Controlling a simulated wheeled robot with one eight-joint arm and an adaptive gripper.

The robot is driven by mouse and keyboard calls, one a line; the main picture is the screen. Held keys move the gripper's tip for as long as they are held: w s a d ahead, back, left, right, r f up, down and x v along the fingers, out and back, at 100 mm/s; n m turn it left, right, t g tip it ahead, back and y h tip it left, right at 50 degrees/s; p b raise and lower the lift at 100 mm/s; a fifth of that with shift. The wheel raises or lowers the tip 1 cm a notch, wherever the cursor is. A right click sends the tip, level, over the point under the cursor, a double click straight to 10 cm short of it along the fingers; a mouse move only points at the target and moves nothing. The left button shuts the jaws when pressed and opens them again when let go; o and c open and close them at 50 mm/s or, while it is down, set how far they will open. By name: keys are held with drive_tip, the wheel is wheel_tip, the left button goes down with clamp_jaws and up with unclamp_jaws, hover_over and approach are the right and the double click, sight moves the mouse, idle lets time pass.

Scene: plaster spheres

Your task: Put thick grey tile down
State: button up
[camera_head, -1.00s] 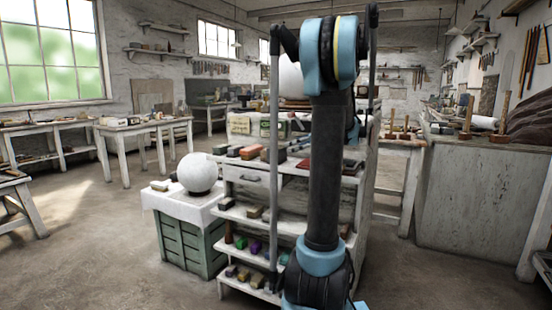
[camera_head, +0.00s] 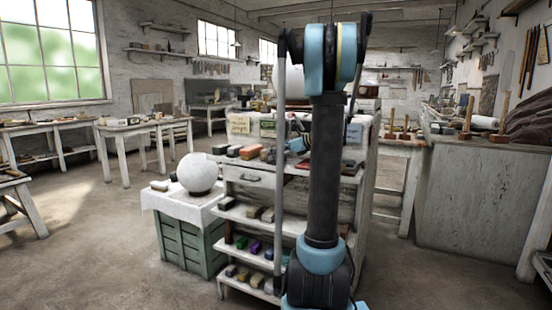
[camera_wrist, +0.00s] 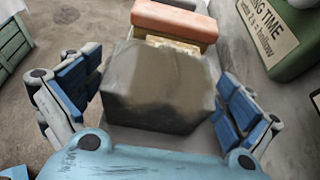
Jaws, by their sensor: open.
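The thick grey tile (camera_wrist: 158,85) is a chunky block with worn edges in the middle of the wrist view. It appears to lie on a pale shelf top. My gripper (camera_wrist: 158,100) is open around it, with one blue pad to the left and one to the right. The pads are close to its sides, and I cannot tell whether either still touches. In the head view my arm hides much of the gripper, and I cannot pick out the tile for sure among the blocks there.
A reddish brick (camera_wrist: 174,24) and a tan block lie just beyond the tile. A green labelled container (camera_wrist: 290,55) stands to the right. In the head view a white sphere (camera_head: 198,174) rests on a cloth-covered green crate (camera_head: 185,240), left of the white shelf unit (camera_head: 262,180).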

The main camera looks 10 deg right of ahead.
drive_tip(key=c, duration=2.1)
drive_tip(key=shift+r, duration=0.15)
drive_tip(key=shift+s+r, duration=0.15)
drive_tip(key=shift+r, duration=0.4)
wheel_tip(320, 180, up, 6)
drive_tip(key=shift+f, duration=0.25)
drive_tip(key=shift+s+a+r, duration=0.15)
drive_tip(key=shift+s+a, duration=0.1)
drive_tip(key=s+a, duration=0.3)
drive_tip(key=s, duration=0.2)
drive_tip(key=s+a, duration=0.4)
drive_tip(key=s, duration=0.1)
drive_tip(key=s+a, duration=0.4)
drive_tip(key=s, duration=0.1)
drive_tip(key=shift+s, duration=0.15)
